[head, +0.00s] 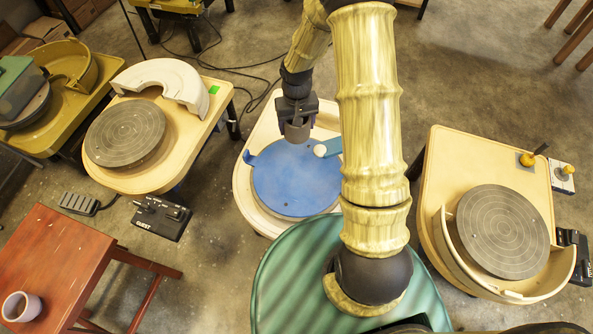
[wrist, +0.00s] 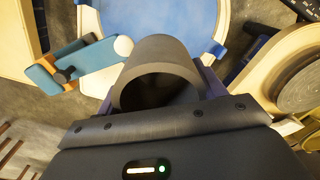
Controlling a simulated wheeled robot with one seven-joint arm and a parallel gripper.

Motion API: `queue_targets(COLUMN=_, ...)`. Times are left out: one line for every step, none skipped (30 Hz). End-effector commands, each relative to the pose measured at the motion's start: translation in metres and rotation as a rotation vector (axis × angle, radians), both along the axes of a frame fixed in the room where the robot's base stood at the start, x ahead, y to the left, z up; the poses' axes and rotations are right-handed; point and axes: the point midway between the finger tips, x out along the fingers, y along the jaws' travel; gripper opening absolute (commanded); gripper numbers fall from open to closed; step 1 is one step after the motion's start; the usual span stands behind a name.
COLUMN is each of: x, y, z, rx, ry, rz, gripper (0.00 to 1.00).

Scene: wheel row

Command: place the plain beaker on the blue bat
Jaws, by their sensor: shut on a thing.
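My gripper (head: 296,112) is shut on a plain dark grey beaker (head: 297,132). In the wrist view the beaker (wrist: 160,72) sits between the jaws, with its open mouth and dark inside toward the camera. The blue bat (head: 295,190) is a round disc on the cream wheel in the middle of the head view. The beaker overlaps the bat's far edge there; I cannot tell whether it touches or hangs above. The bat also shows past the beaker in the wrist view (wrist: 165,18). Its surface beyond the beaker looks bare.
A teal block with a white round knob (head: 320,150) sits at the bat's right edge, close to the beaker. Wheels with grey discs stand at left (head: 125,133) and right (head: 503,232). A pale cup (head: 21,306) stands on a red stool (head: 75,265).

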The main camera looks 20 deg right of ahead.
Motion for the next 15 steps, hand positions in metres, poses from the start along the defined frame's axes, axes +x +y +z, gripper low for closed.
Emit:
queue_targets(x=0.0, y=-0.001, z=0.0, rx=0.0, ry=-0.001, rz=-0.002, gripper=0.4)
queue_targets(x=0.0, y=-0.001, z=0.0, rx=0.0, ry=-0.001, rz=-0.003, gripper=0.4)
queue_targets(x=0.0, y=-0.001, z=0.0, rx=-0.001, ry=-0.001, rz=-0.007, gripper=0.4)
queue_targets(x=0.0, y=-0.001, z=-0.001, rx=-0.001, ry=-0.001, rz=-0.013, gripper=0.4)
queue_targets(x=0.0, y=-0.001, z=-0.003, rx=-0.002, ry=-0.001, rz=-0.022, gripper=0.4)
queue_targets(x=0.0, y=0.0, z=-0.005, rx=-0.003, ry=-0.001, rz=-0.04, gripper=0.4)
queue_targets(x=0.0, y=0.0, z=-0.007, rx=-0.005, ry=-0.001, rz=-0.058, gripper=0.4)
queue_targets(x=0.0, y=0.0, z=-0.009, rx=-0.006, ry=-0.002, rz=-0.082, gripper=0.4)
queue_targets(x=-0.001, y=0.0, z=-0.012, rx=-0.008, ry=-0.002, rz=-0.121, gripper=0.4)
queue_targets(x=-0.001, y=0.0, z=-0.015, rx=-0.01, ry=-0.002, rz=-0.156, gripper=0.4)
queue_targets(x=-0.002, y=-0.001, z=-0.018, rx=-0.012, ry=-0.001, rz=-0.194, gripper=0.4)
queue_targets(x=-0.002, y=-0.001, z=-0.022, rx=-0.014, ry=-0.002, rz=-0.255, gripper=0.4)
queue_targets(x=-0.003, y=-0.001, z=-0.025, rx=-0.017, ry=-0.002, rz=-0.301, gripper=0.4)
queue_targets(x=-0.003, y=-0.001, z=-0.028, rx=-0.017, ry=-0.003, rz=-0.351, gripper=0.4)
queue_targets(x=-0.004, y=-0.001, z=-0.031, rx=-0.018, ry=-0.003, rz=-0.418, gripper=0.4)
